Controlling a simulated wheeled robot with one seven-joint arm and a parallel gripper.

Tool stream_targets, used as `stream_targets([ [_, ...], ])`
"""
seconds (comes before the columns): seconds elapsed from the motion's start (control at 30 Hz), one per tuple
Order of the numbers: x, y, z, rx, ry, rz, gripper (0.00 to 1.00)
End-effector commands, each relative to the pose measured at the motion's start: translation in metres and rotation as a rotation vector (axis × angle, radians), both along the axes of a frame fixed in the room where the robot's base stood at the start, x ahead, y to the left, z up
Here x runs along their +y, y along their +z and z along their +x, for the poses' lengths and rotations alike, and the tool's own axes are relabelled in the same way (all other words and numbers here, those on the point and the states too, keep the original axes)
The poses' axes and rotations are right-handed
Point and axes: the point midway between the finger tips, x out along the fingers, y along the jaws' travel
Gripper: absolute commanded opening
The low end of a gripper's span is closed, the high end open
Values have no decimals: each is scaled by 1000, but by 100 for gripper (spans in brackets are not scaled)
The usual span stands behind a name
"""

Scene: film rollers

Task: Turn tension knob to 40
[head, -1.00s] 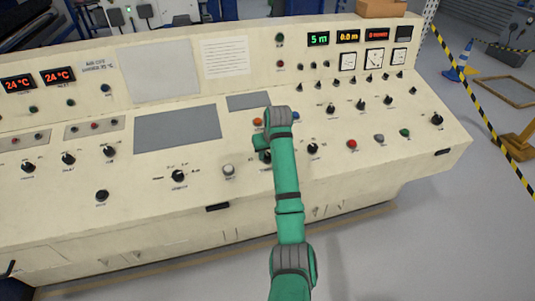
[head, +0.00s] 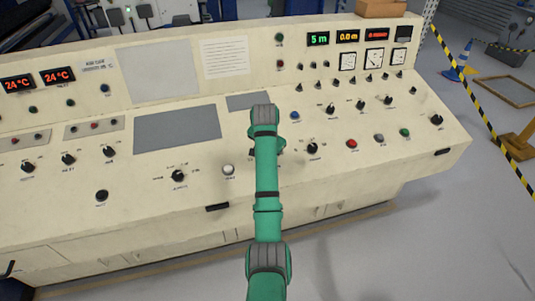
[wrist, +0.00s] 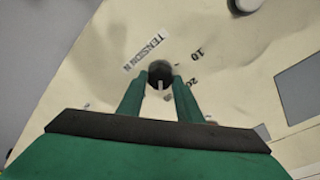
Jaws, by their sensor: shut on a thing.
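The tension knob (wrist: 160,70) is a small dark round knob with a pale pointer line. In the wrist view the line points down the picture, toward my gripper's palm. The printed label "TENSION N" (wrist: 146,52) is beside it, with the scale marks 10 (wrist: 200,51) and 20 (wrist: 193,82) to its right. My gripper (wrist: 158,83) is shut on the knob, one green finger on each side. In the head view my green arm hides the knob and most of the gripper.
The cream control desk (head: 60,205) carries many other controls. A black knob (head: 312,148) is just right of my arm, a white button (head: 228,170) to its left, and a blue button (head: 295,115) behind on the right. The space above the desk is clear.

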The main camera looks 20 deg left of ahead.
Motion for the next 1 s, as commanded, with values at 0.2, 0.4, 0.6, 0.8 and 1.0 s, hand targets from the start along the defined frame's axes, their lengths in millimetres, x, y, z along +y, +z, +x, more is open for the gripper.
stream_targets([
  [0.2, 1, 3, 1, 21, -198, 41, 10],
  [0.4, 1, 3, 1, 44, -370, 75, 10],
  [0.6, 0, 3, 1, 62, -508, 102, 10],
  [0.8, -1, 3, 2, 73, -601, 119, 10],
  [1.0, 0, 2, 1, 80, -647, 129, 10],
])
